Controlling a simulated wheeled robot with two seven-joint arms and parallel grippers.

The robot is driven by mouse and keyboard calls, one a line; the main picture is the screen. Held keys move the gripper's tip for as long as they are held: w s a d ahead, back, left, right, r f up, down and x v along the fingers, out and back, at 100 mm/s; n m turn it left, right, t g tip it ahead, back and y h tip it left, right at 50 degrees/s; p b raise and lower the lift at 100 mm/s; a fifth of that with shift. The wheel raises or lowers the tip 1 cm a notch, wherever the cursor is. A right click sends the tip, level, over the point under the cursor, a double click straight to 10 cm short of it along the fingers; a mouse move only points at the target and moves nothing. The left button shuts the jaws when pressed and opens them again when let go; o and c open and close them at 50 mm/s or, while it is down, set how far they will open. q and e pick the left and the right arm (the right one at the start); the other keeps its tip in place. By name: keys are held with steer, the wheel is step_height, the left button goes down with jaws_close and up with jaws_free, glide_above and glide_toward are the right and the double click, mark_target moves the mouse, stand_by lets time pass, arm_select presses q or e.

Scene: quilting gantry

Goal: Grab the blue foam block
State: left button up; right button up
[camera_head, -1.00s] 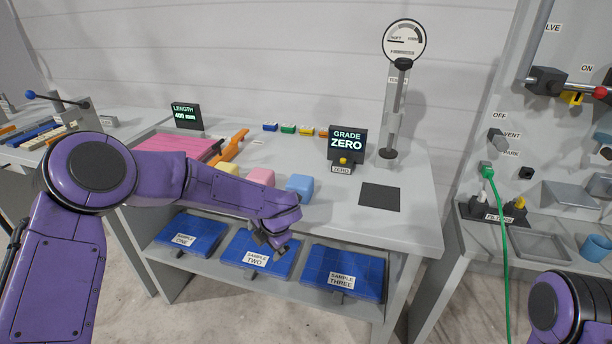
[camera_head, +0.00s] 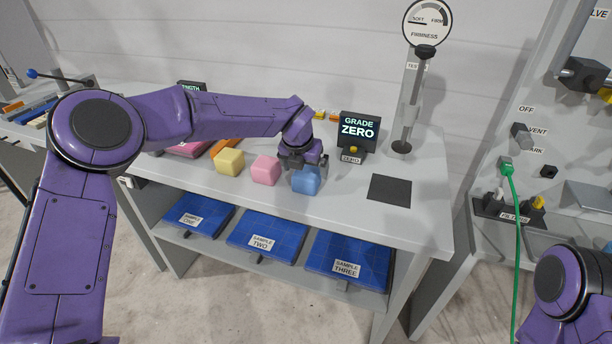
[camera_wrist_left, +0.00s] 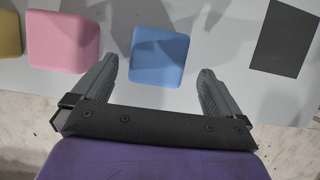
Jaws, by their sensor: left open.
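The blue foam block (camera_head: 306,182) sits on the grey bench top, right of the pink block. My left gripper (camera_head: 305,165) is over it in the head view and hides part of its top. In the left wrist view the blue block (camera_wrist_left: 158,56) lies ahead of and between the two spread fingers of my left gripper (camera_wrist_left: 163,80). The fingers do not touch it, and the gripper is open and empty. Of my right arm only a purple joint shows at the lower right; its gripper is out of view.
A pink block (camera_head: 265,170) and a yellow block (camera_head: 229,161) stand left of the blue one. A dark square pad (camera_head: 390,190) lies to the right. The grade display (camera_head: 358,132) and firmness gauge post (camera_head: 408,110) stand behind. Sample trays (camera_head: 347,258) are on the shelf below.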

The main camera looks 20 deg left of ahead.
mark_target(306, 173)
arm_select(q)
steer(key=p+x, duration=0.2)
steer(key=x, duration=0.3)
steer(key=shift+a+f, duration=0.1)
steer(key=shift+f, duration=0.1)
steer(key=shift+w+f, duration=0.1)
steer(key=shift+f, duration=0.3)
steer(key=c, duration=0.9)
steer(key=shift+r, duration=0.15)
steer(key=shift+c, duration=0.2)
